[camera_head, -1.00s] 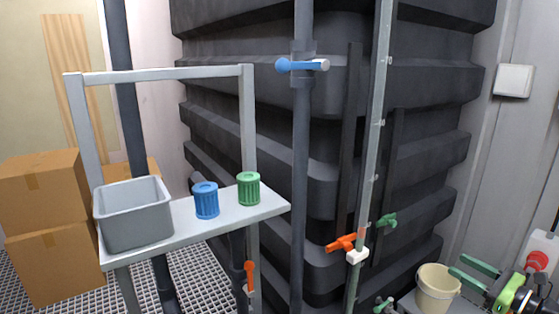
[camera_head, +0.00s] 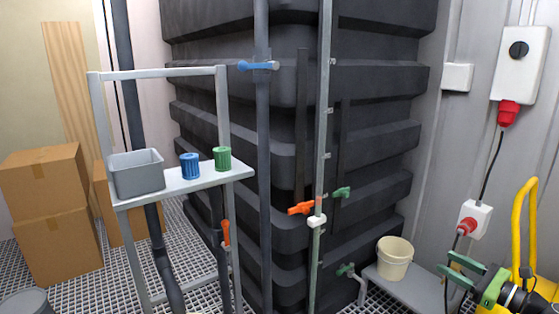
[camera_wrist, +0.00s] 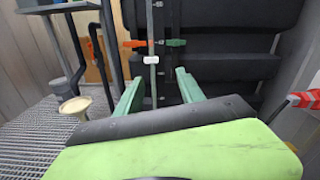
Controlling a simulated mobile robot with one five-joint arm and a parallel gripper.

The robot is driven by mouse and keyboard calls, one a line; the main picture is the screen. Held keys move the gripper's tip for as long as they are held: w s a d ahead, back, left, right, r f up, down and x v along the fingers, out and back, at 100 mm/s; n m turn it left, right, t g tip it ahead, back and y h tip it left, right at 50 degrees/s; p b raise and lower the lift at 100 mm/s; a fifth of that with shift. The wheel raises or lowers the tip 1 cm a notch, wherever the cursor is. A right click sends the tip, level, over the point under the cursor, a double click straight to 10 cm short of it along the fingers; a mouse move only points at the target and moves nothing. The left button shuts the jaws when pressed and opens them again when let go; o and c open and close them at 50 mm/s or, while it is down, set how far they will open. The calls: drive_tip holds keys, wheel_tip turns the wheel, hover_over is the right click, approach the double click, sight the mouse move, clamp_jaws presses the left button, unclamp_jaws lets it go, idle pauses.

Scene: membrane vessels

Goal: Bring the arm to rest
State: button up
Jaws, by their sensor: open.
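My gripper (camera_head: 446,261) shows at the lower right of the head view. Its two green fingers are apart, with nothing between them. In the wrist view my gripper (camera_wrist: 158,76) also shows open and empty, its fingers pointing toward the dark ribbed tank (camera_wrist: 225,65). The arm behind it runs off the lower right of the head view. The cream bucket (camera_head: 395,260) stands to the left of the fingers, on a grey ledge (camera_head: 420,287).
A shelf (camera_head: 207,182) bears a grey bin (camera_head: 137,175), a blue cup (camera_head: 190,166) and a green cup (camera_head: 222,158). An orange valve (camera_head: 302,208) and a green valve (camera_head: 342,192) are on the tank front. A yellow frame (camera_head: 519,230) stands close right of the arm.

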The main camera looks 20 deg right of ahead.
drive_tip(key=w+a+r+n+g+y+p, duration=0.25)
drive_tip(key=w+a+r+p, duration=0.2)
drive_tip(key=w+a, duration=0.35)
drive_tip(key=w+a+r+n+g+y+p, duration=0.25)
drive_tip(key=w+a+p, duration=0.35)
drive_tip(key=a, duration=0.4)
drive_tip(key=w+a+r+n+g+y+p, duration=0.1)
drive_tip(key=w+a+r+n+y+p, duration=0.2)
drive_tip(key=w+a, duration=0.55)
drive_tip(key=w+a+r+n+g+p, duration=0.2)
drive_tip(key=a+n+g+p, duration=0.45)
drive_tip(key=a, duration=1.45)
drive_tip(key=s+a+f+n+g+h+p, duration=0.1)
drive_tip(key=s+a+n+g+h+p, duration=0.1)
drive_tip(key=a+n+h+p, duration=0.25)
drive_tip(key=s+a+f+n+g+h+p, duration=0.25)
drive_tip(key=a+p, duration=0.25)
drive_tip(key=a, duration=0.3)
drive_tip(key=s+d+f+n+h, duration=0.1)
drive_tip(key=d+f+n+h, duration=0.1)
drive_tip(key=d+n+h, duration=0.3)
drive_tip(key=d+n, duration=0.4)
drive_tip(key=shift+d+f, duration=0.25)
